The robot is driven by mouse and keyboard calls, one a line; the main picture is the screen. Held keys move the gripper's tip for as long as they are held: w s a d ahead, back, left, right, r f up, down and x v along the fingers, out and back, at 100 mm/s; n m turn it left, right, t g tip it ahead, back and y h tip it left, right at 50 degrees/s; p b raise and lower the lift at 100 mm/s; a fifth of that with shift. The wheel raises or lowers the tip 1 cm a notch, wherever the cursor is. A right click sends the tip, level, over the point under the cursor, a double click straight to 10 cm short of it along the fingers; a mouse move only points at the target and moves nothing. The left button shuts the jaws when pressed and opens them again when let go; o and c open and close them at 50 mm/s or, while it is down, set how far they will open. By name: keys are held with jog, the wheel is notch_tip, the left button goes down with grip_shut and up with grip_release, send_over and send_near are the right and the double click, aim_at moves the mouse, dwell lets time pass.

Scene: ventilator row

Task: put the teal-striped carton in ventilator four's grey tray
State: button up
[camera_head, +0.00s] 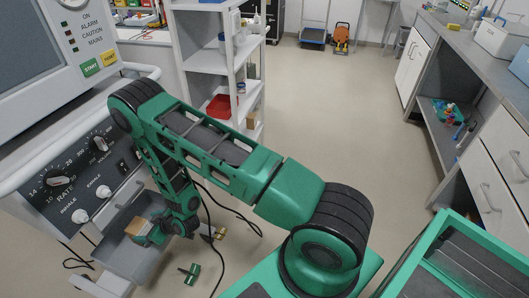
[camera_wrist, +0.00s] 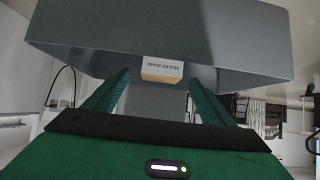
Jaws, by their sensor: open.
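A grey tray (camera_head: 124,262) hangs on the front of the ventilator at the left. A small tan and white carton (camera_head: 136,227) shows at the tray, within its outline; no teal stripe can be made out. The wrist view shows the carton's white printed face (camera_wrist: 162,67) against the grey tray wall (camera_wrist: 90,45). My gripper (camera_head: 158,236) is at the tray, just right of the carton. In the wrist view its two green fingers (camera_wrist: 158,80) stand wide apart, with the carton beyond their tips in the gap and touching neither. The ventilator's number is not visible.
The ventilator's control panel (camera_head: 85,185), with knobs, rises close behind the tray. A white shelf unit (camera_head: 205,62) with a red bin (camera_head: 219,105) stands beyond my arm. A counter with cabinets (camera_head: 475,85) runs along the right. Cables and small fittings (camera_head: 190,273) lie on the floor.

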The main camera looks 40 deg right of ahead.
jog(key=w+d+r+m+g+h, duration=0.15)
jog(key=w+d+r, duration=0.25)
jog(key=d+r, duration=0.85)
jog(key=s+d+r+m+g+h, duration=0.1)
jog(key=s+d+r+h, duration=0.1)
jog(key=s+d+r, duration=0.4)
jog(key=s+d+r+m+g+h, duration=0.2)
jog(key=d+r, duration=0.7)
jog(key=r, duration=0.2)
jog(key=s+d+r+m+g, duration=0.1)
jog(key=s+d+r+m, duration=0.1)
jog(key=s+d+r, duration=0.45)
jog(key=s+d+r+m+g, duration=0.2)
jog(key=s+r, duration=0.1)
jog(key=s, duration=0.6)
jog(key=s+d+r+m+g, duration=0.1)
jog(key=s+r+m, duration=0.1)
jog(key=s, duration=0.7)
jog(key=s+d+r+m+g, duration=0.1)
jog(key=s+r+m, duration=0.1)
jog(key=s, duration=0.8)
jog(key=shift+d+r, duration=0.35)
jog(key=shift+r, duration=0.15)
